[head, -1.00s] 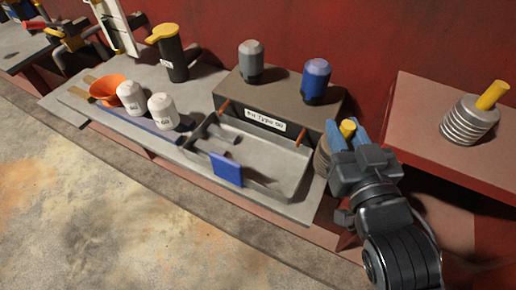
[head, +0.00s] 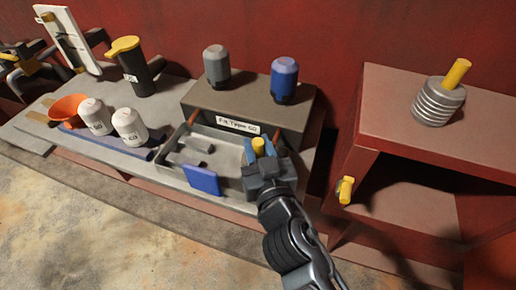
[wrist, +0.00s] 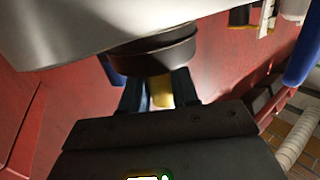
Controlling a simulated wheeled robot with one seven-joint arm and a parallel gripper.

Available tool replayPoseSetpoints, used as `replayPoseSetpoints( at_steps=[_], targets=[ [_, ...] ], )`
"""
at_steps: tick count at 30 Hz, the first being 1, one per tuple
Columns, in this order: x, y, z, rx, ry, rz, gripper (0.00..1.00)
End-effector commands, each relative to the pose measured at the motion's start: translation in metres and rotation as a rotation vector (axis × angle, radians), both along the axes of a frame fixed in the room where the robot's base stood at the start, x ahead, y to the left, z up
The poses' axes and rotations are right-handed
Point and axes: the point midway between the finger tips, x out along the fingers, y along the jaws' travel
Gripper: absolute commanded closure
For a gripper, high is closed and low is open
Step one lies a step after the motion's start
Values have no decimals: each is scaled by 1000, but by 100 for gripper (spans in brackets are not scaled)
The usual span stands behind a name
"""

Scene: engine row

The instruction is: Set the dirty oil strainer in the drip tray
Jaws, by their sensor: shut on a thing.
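My gripper (head: 261,152) is shut on the yellow handle of an oil strainer (head: 258,145). The yellow handle (wrist: 162,91) also shows between the fingers in the wrist view. The strainer's body is hidden behind my gripper in the head view, so its dirt cannot be told. The drip tray (head: 231,161) is a shallow grey open tray on the bench. My gripper appears over its right end. Whether the strainer touches the tray cannot be seen. The tray holds a dark grey piece and a blue plate (head: 201,180) at its front.
A labelled box (head: 254,112) behind the tray carries a grey canister (head: 216,64) and a blue canister (head: 285,77). Another ringed strainer (head: 437,104) stands on the red shelf at right. White bottles (head: 130,127) and an orange funnel (head: 68,108) stand left.

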Motion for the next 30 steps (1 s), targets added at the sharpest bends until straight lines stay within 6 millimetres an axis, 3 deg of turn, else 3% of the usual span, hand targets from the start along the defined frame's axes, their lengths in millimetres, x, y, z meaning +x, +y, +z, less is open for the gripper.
replayPoseSetpoints(
  at_steps=[12, 13, 18, 21, 30],
  targets=[
    [0, 0, -5, 0, -2, 0, 100],
    [0, 0, -5, 0, -1, 0, 70],
    [0, 0, -4, 0, -1, 0, 53],
    [0, 0, -4, 0, 0, 0, 45],
    [0, 0, -1, 0, 0, 1, 45]
  ],
)
